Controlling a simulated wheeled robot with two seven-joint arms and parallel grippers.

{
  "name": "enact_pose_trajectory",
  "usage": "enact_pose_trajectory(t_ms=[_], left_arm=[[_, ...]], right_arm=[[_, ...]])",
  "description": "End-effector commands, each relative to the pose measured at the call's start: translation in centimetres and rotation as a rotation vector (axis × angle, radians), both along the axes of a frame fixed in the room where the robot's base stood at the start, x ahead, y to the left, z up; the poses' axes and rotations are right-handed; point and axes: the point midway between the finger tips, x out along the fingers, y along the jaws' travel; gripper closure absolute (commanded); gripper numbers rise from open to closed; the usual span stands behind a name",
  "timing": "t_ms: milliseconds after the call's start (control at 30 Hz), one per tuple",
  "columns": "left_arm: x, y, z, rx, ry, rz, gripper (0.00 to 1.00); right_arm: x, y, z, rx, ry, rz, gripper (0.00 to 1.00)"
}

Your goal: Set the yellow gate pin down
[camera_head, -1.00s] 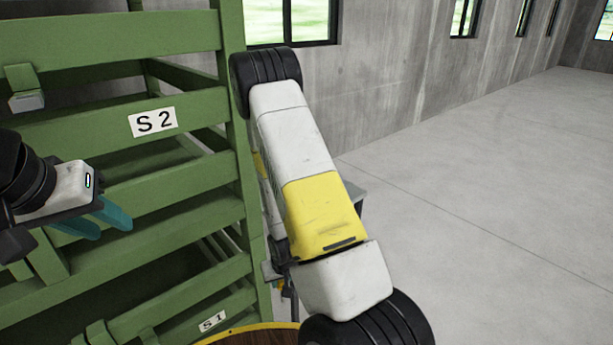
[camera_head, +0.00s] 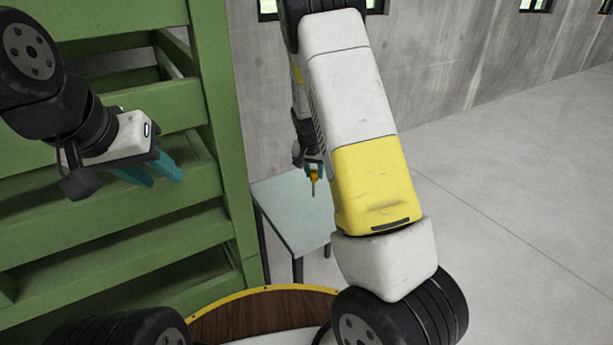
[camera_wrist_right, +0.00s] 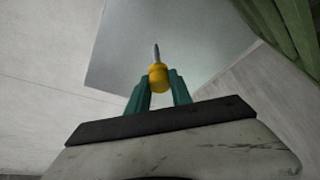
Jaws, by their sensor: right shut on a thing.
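The yellow gate pin (camera_wrist_right: 158,77) has a yellow head and a thin grey metal shaft. My right gripper (camera_wrist_right: 160,90) is shut on its yellow head, with the shaft pointing away from the fingers. In the head view the pin (camera_head: 314,178) shows small beside my right arm, hanging shaft down above the grey table, with my right gripper (camera_head: 313,168) partly hidden by the arm. My left gripper (camera_head: 160,172) is in front of the green rack, with its two teal fingers apart and nothing seen between them.
A small grey table (camera_head: 292,215) stands beside the green slatted rack (camera_head: 215,90); its visible top looks bare. The table also shows in the right wrist view (camera_wrist_right: 190,45). Open concrete floor (camera_head: 530,220) lies to the right.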

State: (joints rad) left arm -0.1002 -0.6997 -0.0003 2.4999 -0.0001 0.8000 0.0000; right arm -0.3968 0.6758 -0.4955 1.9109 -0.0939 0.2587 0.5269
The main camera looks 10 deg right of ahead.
Motion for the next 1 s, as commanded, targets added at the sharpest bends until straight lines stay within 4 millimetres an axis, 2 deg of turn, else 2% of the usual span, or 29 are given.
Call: enact_pose_trajectory(t_ms=[100, 333, 567, 800, 1000], left_arm=[[0.0, 0.0, 0.0, 0.0, 0.0, 0.0, 0.64], [0.0, 0.0, 0.0, 0.0, 0.0, 0.0, 0.64], [0.0, 0.0, 0.0, 0.0, 0.0, 0.0, 0.64], [0.0, 0.0, 0.0, 0.0, 0.0, 0.0, 0.64], [0.0, 0.0, 0.0, 0.0, 0.0, 0.0, 0.64]], right_arm=[[0.4, -0.1, 0.2, 0.002, 0.001, -0.019, 1.0], [0.4, -0.1, -4.0, 0.001, 0.005, -0.021, 1.0], [0.4, -0.1, -5.9, 0.002, 0.001, -0.021, 1.0], [0.4, -0.1, -9.0, 0.002, 0.003, -0.019, 1.0], [0.5, 0.0, -9.1, 0.002, -0.001, -0.019, 1.0]])
